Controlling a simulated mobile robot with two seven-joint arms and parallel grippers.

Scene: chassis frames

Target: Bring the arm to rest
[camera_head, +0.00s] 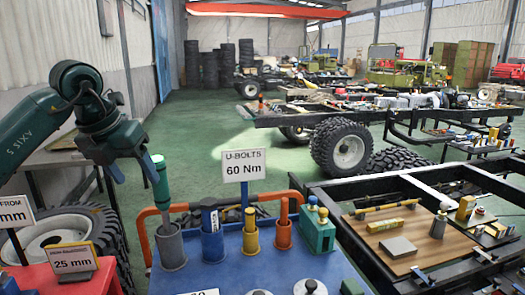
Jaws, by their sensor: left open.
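My left arm comes in from the left, dark green with "AXIS 5" on its side. Its gripper (133,168) hangs at the left end of the blue bench, open, with its fingers close to a green-handled tool (160,184). That tool stands upright in a grey cup (170,246). Whether a finger touches the tool I cannot tell. My right gripper is not in view.
The blue bench (232,267) holds blue, yellow and orange holders, a green block (317,230) and a "U-BOLTS 60 Nm" sign (244,166). An orange rail runs behind. A red stand (60,280) with signs is at left, a chassis with a wooden board (450,250) at right. Green floor (190,130) is open behind.

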